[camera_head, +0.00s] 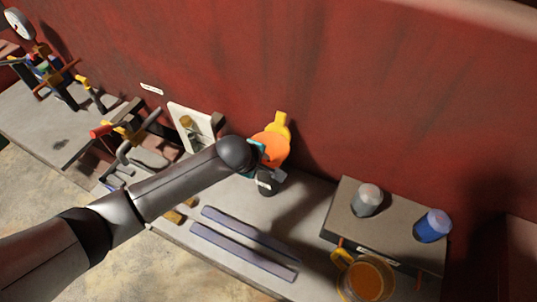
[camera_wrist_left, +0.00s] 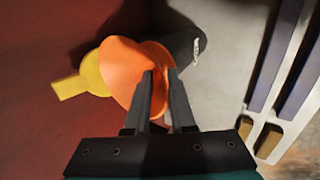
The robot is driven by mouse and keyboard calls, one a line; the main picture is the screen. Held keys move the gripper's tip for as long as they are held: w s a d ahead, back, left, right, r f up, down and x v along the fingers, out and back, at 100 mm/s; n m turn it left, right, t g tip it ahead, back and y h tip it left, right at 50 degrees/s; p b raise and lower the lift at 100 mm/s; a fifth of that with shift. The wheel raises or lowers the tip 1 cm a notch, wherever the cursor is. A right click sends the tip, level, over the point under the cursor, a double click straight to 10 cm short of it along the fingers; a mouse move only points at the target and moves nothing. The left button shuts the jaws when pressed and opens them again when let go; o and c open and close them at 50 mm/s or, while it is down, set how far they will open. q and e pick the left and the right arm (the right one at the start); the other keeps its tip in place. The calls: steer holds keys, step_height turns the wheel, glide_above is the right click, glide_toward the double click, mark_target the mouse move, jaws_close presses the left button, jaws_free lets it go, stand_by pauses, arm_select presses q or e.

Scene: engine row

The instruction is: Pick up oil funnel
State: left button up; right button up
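The oil funnel (camera_head: 270,148) is an orange cone against the foot of the red wall; it also shows in the left wrist view (camera_wrist_left: 125,70). A yellow piece (camera_head: 280,122) with a flat tab stands behind it. A black part with a white label (camera_head: 266,183) is beside it, partly hidden. My left gripper (camera_wrist_left: 160,72) reaches the funnel; its fingers stand close together with orange filling the narrow gap, so it looks shut on the funnel. In the head view my wrist hides part of this contact. My right gripper is not in view.
Two long blue-grey bars (camera_head: 245,245) lie on the worktop in front. A raised box (camera_head: 385,222) at the right carries a grey-capped can and a blue can (camera_head: 433,225). An amber mug (camera_head: 366,279) stands before it. Tools and a white-framed panel (camera_head: 190,128) are left.

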arm_select(q)
jaws_close()
stand_by(1.1)
